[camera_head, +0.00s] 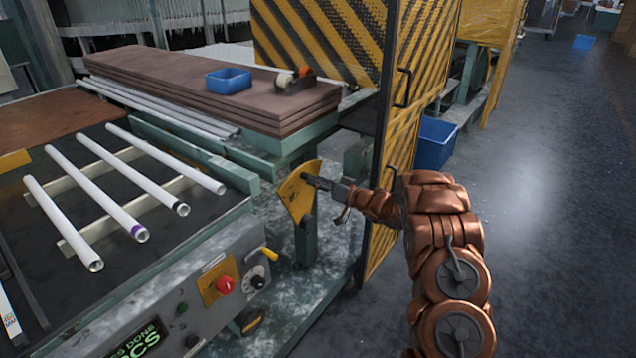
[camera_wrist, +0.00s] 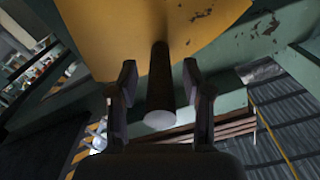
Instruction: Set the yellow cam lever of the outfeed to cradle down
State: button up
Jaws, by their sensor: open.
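The yellow cam lever of the outfeed shows as a worn yellow plate (camera_head: 294,198) on a green post beside the machine, at the middle of the head view. In the wrist view the yellow plate (camera_wrist: 120,28) fills the top, and a dark round handle (camera_wrist: 161,90) with a pale end sticks out from it. My gripper (camera_head: 315,180) is at the plate's upper right. In the wrist view my gripper (camera_wrist: 159,76) is open, with one finger on each side of the handle and a visible gap to each. The lever's pivot is not clearly seen.
Several white tubes (camera_head: 97,205) lie on the rack at left. A control panel (camera_head: 210,300) with a red button (camera_head: 224,285) and a small yellow lever (camera_head: 269,254) is below. A striped guard (camera_head: 408,110) stands close behind my arm. Open floor (camera_head: 545,200) lies at right.

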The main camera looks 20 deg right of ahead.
jog(key=shift+s+d, duration=0.1)
jog(key=shift+s, duration=0.05)
jog(key=v, duration=1.1)
jog(key=shift+s+d, duration=0.25)
jog(key=shift+s, duration=0.05)
jog(key=w+d+r+m+g+h+p, duration=0.1)
jog(key=w+d+r+g+h+p, duration=0.2)
jog(key=r+h, duration=0.6)
jog(key=s+r+m+g+h+p, duration=0.2)
jog(key=s+r+g+h, duration=0.15)
jog(key=s+r, duration=0.45)
jog(key=s+a+g+y+p, duration=0.1)
jog(key=s+a+g, duration=0.2)
jog(key=s+a, duration=0.5)
jog(key=s+a+r+n+g+y+p, duration=0.1)
jog(key=s+a+g, duration=0.3)
jog(key=s, duration=1.7)
jog(key=s+a+g+y+p, duration=0.1)
jog(key=s+a+g+p, duration=0.1)
jog(key=s+a, duration=1.1)
jog(key=s+g, duration=0.1)
jog(key=s, duration=0.1)
jog(key=shift+s+a+r+n+g, duration=0.35)
jog(key=shift+a+r+n, duration=0.05)
